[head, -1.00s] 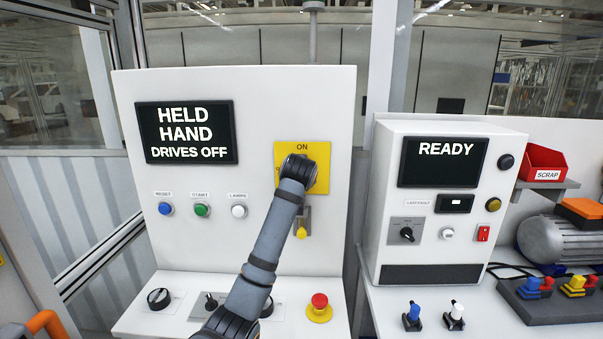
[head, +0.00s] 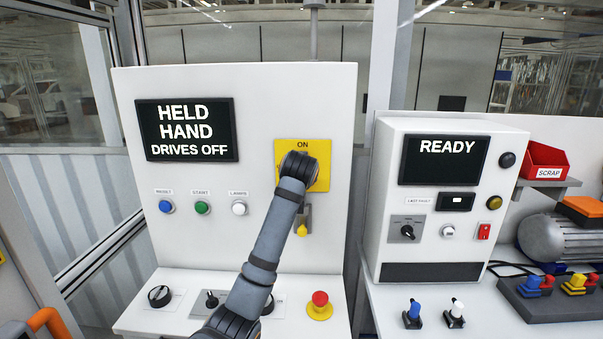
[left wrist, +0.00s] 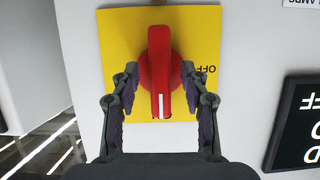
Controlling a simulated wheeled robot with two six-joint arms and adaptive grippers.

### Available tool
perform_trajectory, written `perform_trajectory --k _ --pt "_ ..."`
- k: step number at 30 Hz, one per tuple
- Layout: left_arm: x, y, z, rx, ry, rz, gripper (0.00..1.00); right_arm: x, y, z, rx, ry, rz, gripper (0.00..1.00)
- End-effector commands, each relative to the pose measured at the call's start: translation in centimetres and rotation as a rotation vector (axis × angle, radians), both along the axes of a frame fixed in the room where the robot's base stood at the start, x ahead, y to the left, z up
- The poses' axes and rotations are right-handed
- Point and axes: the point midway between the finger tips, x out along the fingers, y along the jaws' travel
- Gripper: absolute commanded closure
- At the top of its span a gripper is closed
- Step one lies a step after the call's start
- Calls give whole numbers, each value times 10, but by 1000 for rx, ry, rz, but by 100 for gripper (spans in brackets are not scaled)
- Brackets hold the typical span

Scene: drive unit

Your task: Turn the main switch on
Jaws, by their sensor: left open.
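The main switch is a red handle (left wrist: 157,72) on a yellow plate (head: 316,148) on the left panel. In the left wrist view, which is upside down, the handle stands upright, and its white mark lies at the end that corresponds to the ON side. The OFF label is off to the side. My left gripper (left wrist: 160,75) is open, with one finger on each side of the handle; whether the fingers touch it I cannot tell. In the head view, my left wrist hides the handle, and ON shows above it. My right gripper is not in view.
The panel screen (head: 187,130) reads HELD, HAND, DRIVES OFF. Below are blue, green and white buttons and a red emergency stop (head: 319,299). A yellow-tipped lever (head: 302,230) hangs just below the plate. A second cabinet (head: 455,235) reading READY stands to the right.

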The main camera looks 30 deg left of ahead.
Motion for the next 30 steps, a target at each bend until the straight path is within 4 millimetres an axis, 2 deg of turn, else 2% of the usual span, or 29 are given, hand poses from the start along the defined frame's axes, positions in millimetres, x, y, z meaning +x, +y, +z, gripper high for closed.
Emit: perform_trajectory --k 9,13,18,30 --pt "-59 -37 29 -1 -4 -2 55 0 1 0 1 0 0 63" --pt "-75 -47 37 0 -3 -1 55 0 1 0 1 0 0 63" --pt "-83 -52 40 0 -1 -1 55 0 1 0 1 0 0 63" --pt "-84 -51 40 1 -1 0 55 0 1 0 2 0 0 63"
